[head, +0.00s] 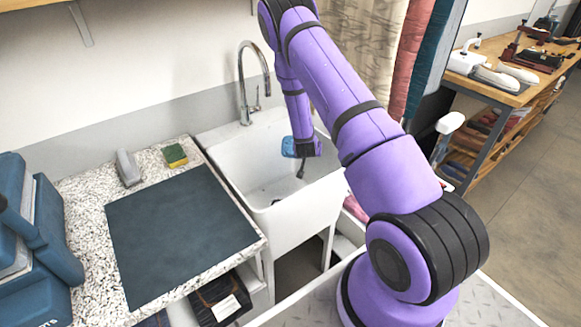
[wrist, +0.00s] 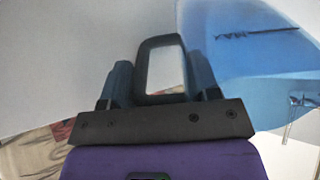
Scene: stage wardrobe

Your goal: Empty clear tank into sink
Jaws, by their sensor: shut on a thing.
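The clear tank (head: 289,147) is a small blue-tinted vessel over the white sink (head: 232,167) in the head view. In the wrist view the tank (wrist: 255,62) fills the upper right, see-through blue with dark markings, and looks tilted. My gripper (wrist: 161,78) is shut on the tank's dark loop handle (wrist: 160,42), one finger on each side. In the head view my gripper (head: 305,148) hangs over the basin beside the tank. The tank's contents cannot be made out.
A chrome faucet (head: 243,85) stands behind the sink. Curtains (head: 365,40) hang behind my arm.

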